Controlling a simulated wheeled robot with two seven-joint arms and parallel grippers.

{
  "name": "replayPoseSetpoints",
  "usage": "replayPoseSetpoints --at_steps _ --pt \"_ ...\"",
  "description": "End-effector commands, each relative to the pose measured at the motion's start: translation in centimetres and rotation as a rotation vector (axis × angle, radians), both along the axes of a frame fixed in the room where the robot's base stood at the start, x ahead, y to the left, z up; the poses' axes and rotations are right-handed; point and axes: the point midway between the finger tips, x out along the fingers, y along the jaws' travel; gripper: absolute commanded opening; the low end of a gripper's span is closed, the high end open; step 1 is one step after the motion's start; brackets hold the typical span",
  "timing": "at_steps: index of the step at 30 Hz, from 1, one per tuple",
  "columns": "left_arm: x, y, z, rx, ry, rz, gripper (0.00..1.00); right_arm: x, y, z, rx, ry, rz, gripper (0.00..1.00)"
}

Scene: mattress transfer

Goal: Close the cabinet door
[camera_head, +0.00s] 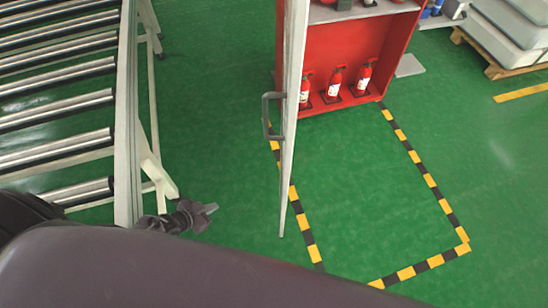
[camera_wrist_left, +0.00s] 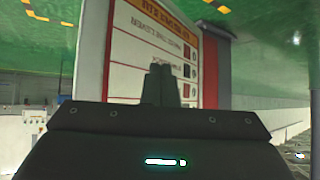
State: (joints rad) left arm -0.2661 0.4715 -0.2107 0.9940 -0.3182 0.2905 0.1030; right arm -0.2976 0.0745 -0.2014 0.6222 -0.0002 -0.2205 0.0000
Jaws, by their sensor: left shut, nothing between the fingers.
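The red cabinet (camera_head: 385,50) stands open at the top middle of the head view. Its white door (camera_head: 292,130) is swung out toward me and shows almost edge-on, with a grey handle (camera_head: 268,115) on its left side. My left gripper (camera_head: 210,210) is shut and empty, to the left of the door's near end and apart from it in this view. In the left wrist view, the gripper's fingers (camera_wrist_left: 166,80) are together in front of a white panel with printed text (camera_wrist_left: 150,45). Whether they touch it cannot be told. My right gripper is not in view.
A roller conveyor (camera_head: 60,110) fills the left side, its frame close to my left gripper. Several small red extinguishers (camera_head: 335,82) stand in the cabinet. Yellow-black floor tape (camera_head: 430,180) outlines clear green floor before it. A loaded pallet (camera_head: 500,65) stands at the top right.

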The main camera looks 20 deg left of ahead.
Motion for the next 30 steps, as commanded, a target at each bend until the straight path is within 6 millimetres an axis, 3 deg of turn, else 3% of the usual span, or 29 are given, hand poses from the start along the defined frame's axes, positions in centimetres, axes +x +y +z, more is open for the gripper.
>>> replayPoseSetpoints --at_steps 3,5,8,9,12,15,20,25,30 --pt "3.7 0.3 5.6 -0.068 -0.143 -0.113 0.0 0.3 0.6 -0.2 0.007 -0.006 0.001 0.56" --pt "5.3 0.0 9.1 -0.117 -0.216 -0.188 0.0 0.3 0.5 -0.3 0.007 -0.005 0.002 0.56" --pt "7.1 -1.2 16.1 -0.225 -0.335 -0.35 0.0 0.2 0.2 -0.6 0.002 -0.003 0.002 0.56" --pt "7.2 -2.0 19.1 -0.278 -0.375 -0.428 0.0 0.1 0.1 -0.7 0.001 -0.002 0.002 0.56" --pt "6.2 -3.8 25.7 -0.411 -0.43 -0.608 0.0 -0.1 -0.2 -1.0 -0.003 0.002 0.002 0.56" --pt "4.8 -5.1 30.0 -0.514 -0.44 -0.731 0.0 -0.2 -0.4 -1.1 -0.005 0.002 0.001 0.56" --pt "3.5 -6.0 32.9 -0.59 -0.437 -0.81 0.0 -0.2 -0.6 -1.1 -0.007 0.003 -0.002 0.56" --pt "3.9 -7.8 33.3 -0.598 -0.44 -0.814 0.0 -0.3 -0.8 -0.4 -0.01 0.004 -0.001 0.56" --pt "4.9 -11.1 33.5 -0.598 -0.442 -0.812 0.0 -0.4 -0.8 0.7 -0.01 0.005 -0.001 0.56"
